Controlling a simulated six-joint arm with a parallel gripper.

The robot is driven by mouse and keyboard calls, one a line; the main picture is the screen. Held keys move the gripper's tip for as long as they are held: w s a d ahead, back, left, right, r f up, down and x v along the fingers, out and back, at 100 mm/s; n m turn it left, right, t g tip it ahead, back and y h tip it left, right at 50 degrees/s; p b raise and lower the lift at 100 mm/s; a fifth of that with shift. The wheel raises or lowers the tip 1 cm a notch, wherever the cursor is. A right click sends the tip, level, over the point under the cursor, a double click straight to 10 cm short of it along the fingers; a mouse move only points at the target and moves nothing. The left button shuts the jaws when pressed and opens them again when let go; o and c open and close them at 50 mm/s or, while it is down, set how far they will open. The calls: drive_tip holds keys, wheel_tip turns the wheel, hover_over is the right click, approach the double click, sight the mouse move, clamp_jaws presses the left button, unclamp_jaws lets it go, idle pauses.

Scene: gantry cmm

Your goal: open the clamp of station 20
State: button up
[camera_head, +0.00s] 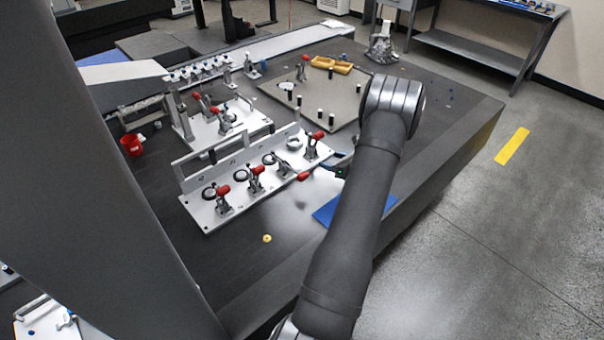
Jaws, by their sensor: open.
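A white fixture plate (240,207) on the dark table carries a row of toggle clamps with red handles. The left clamp (221,203), the second clamp (255,182) and the far right clamp (312,149) have their handles raised. The third clamp (284,167) has its handle lying low, pointing right toward my gripper. Station numbers on the plate are too small to read, so I cannot tell which is station 20. My gripper (333,170) is partly hidden behind my forearm, open, just right of that low handle; contact is unclear.
A second clamp fixture (240,122) and a beige plate with black posts (345,108) stand behind. A red cup (131,145) is at left. A blue mat (328,212) and a small yellow disc (267,238) lie in front. The front table is mostly clear.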

approach(304, 174)
drive_tip(key=v, duration=0.7)
drive_tip(key=x, duration=1.7)
drive_tip(key=shift+w+a+f, duration=0.15)
drive_tip(key=shift+a, duration=0.05)
clamp_jaws()
